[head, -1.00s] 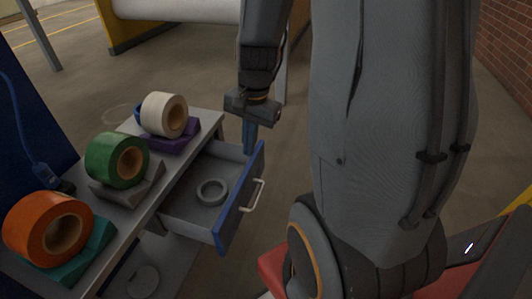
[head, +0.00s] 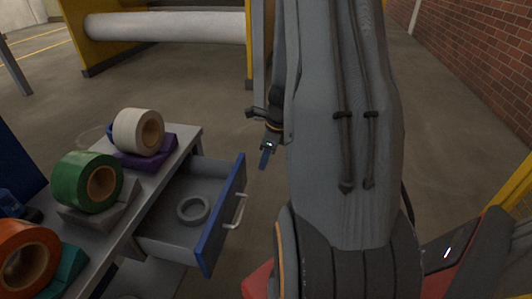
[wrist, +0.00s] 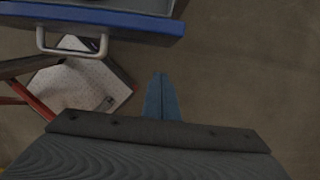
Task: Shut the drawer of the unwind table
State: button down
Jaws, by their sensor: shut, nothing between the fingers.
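The drawer (head: 212,228) of the unwind table (head: 118,222) stands open, pulled out to the right, with its blue front and pale handle (head: 238,211) facing outward. A grey ring (head: 193,210) lies inside it. My gripper (head: 264,160) is shut and empty, out past the far end of the blue front and apart from it. In the wrist view the blue fingertips (wrist: 162,82) are together over bare floor, with the drawer front (wrist: 110,18) and its handle (wrist: 72,50) at the upper left.
White (head: 138,132), green (head: 86,182) and orange (head: 26,258) rolls sit on coloured stands along the tabletop. A yellow frame with a large pale roller (head: 165,27) stands behind. Open floor lies beyond the drawer.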

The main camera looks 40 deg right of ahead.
jog(key=shift+w+a+f+p, duration=0.2)
jog(key=shift+w+a+f, duration=0.5)
jog(key=shift+w, duration=0.25)
jog(key=shift+w+a+f+p, duration=0.2)
jog(key=shift+w+a+f, duration=0.4)
jog(key=shift+w+a, duration=0.25)
jog(key=shift+d, duration=0.1)
